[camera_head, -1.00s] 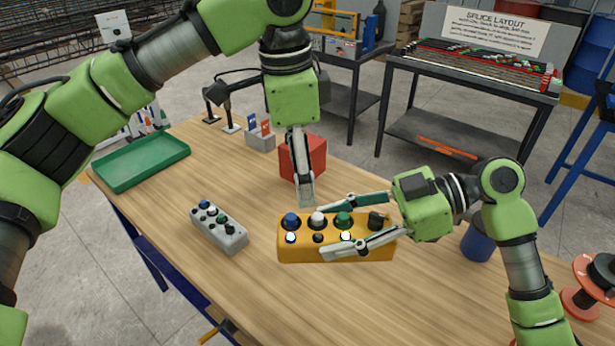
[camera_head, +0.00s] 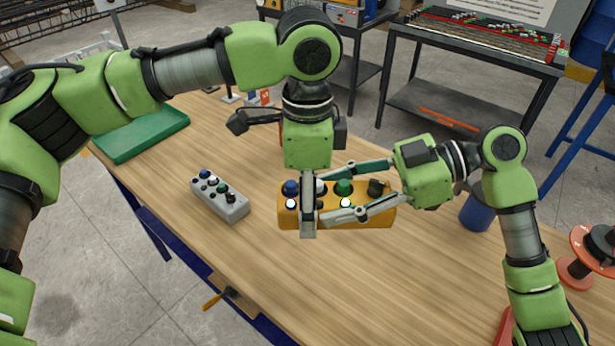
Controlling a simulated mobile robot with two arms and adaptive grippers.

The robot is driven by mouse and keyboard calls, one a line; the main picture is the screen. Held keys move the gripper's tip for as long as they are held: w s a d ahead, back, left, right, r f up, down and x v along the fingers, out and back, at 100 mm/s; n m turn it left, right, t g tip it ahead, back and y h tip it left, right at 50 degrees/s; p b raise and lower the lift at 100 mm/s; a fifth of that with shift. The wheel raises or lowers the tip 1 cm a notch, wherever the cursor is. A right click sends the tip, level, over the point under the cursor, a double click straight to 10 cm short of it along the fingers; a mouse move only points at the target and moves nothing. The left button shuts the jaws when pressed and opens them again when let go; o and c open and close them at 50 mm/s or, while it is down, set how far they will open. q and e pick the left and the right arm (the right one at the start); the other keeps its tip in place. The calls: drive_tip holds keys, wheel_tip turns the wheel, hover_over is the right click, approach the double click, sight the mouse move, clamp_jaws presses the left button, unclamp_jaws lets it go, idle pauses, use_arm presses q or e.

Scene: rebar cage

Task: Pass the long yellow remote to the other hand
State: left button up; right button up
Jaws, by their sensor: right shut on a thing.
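The long yellow remote (camera_head: 370,216) lies crosswise near the table's middle, with blue, white, green and black knobs on top. My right gripper (camera_head: 325,196) comes from the right and is shut on it, one finger along the far side and one along the near side. I cannot tell whether the remote touches the table. My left gripper (camera_head: 308,226) points down over the remote's left part, its near finger in front of it and hiding some knobs. Its fingers line up with my view, so its opening does not show.
A grey button remote (camera_head: 222,202) lies left of the yellow one on the wooden table (camera_head: 400,290). A green tray (camera_head: 143,136) is at the far left. A blue cylinder (camera_head: 475,213) and an orange spool (camera_head: 592,245) stand right. The near table is clear.

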use_arm(q)
drive_tip(key=shift+f, duration=0.55)
use_arm(e)
drive_tip(key=shift+r, duration=0.1)
use_arm(q)
drive_tip(key=c, duration=1.5)
drive_tip(key=shift+r, duration=0.1)
use_arm(e)
drive_tip(key=o, duration=1.5)
